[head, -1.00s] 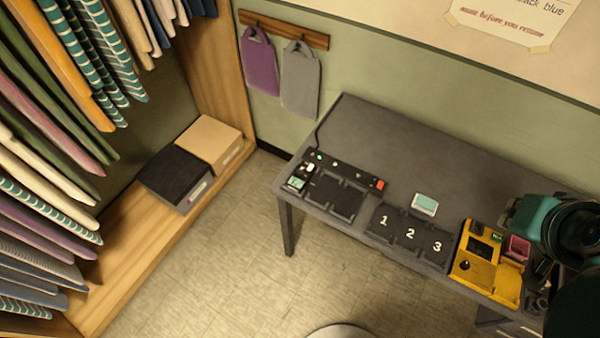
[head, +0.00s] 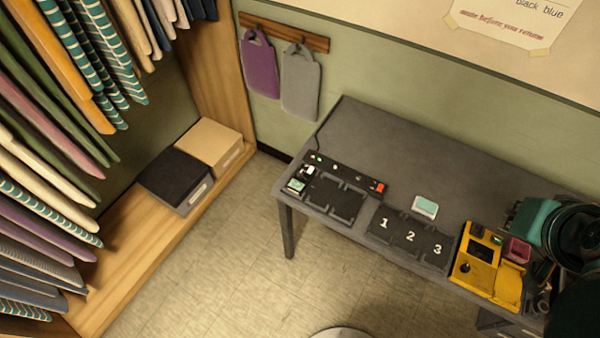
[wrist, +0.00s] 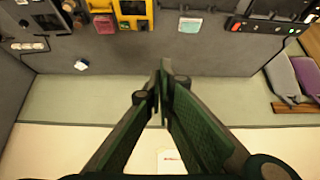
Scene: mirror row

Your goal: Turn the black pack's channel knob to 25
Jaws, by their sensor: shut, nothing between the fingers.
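I cannot pick out the black pack for certain. A yellow unit (head: 482,279) with a dark screen and a round black knob (head: 464,267) sits at the desk's right part; it also shows at the top of the wrist view (wrist: 132,22). Small dark items (wrist: 45,20) lie left of it in the wrist view; their details are too small to read. No channel number is legible. My gripper (wrist: 163,72) is shut and empty, with its fingertips together above the desk. In the head view my arm hides the desk's right end, and the fingertips cannot be made out.
A black dock (head: 335,196) with lights and a red button holds small pale items at its left. A tray numbered 1 to 3 (head: 408,238) lies beside it. A pale teal-faced box (head: 424,206) and a pink box (head: 517,250) stand nearby. The desk's rear (head: 400,145) is clear.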

